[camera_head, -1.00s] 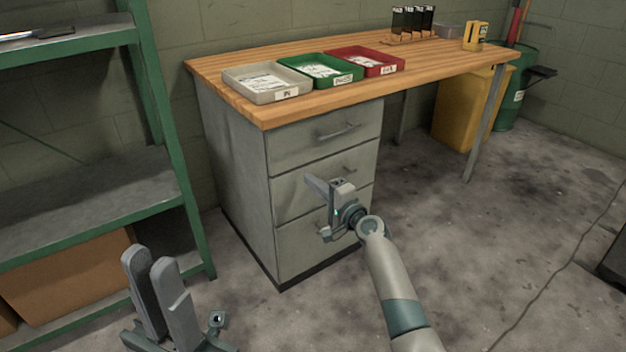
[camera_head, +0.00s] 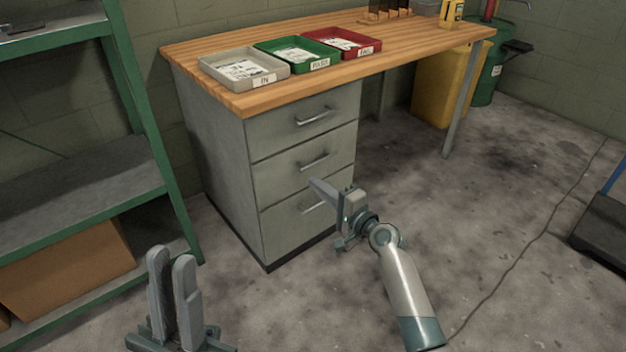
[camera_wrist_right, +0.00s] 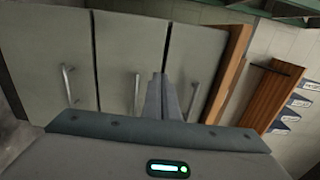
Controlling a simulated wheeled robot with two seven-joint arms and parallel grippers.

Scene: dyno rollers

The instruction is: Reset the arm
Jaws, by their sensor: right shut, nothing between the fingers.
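My right gripper (camera_head: 316,185) is in front of the grey drawer cabinet (camera_head: 215,160) in the head view. Its fingers are together, with nothing between them, and point left toward the drawer fronts. In the right wrist view its shut fingers (camera_wrist_right: 162,95) stand before the drawers; I cannot tell whether they touch. My left gripper (camera_head: 171,262) is at the lower left, fingers upward, near the shelf, with nothing seen in it. Its fingers stand close together; I cannot tell whether they are apart.
The wooden bench top (camera_head: 400,62) carries a grey tray (camera_head: 272,80), a green tray (camera_head: 322,64) and a red tray (camera_head: 362,52). A green shelf (camera_head: 165,165) with a cardboard box (camera_head: 65,268) is at left. A yellow bin (camera_head: 432,95) is under the bench. The floor at right is mostly clear.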

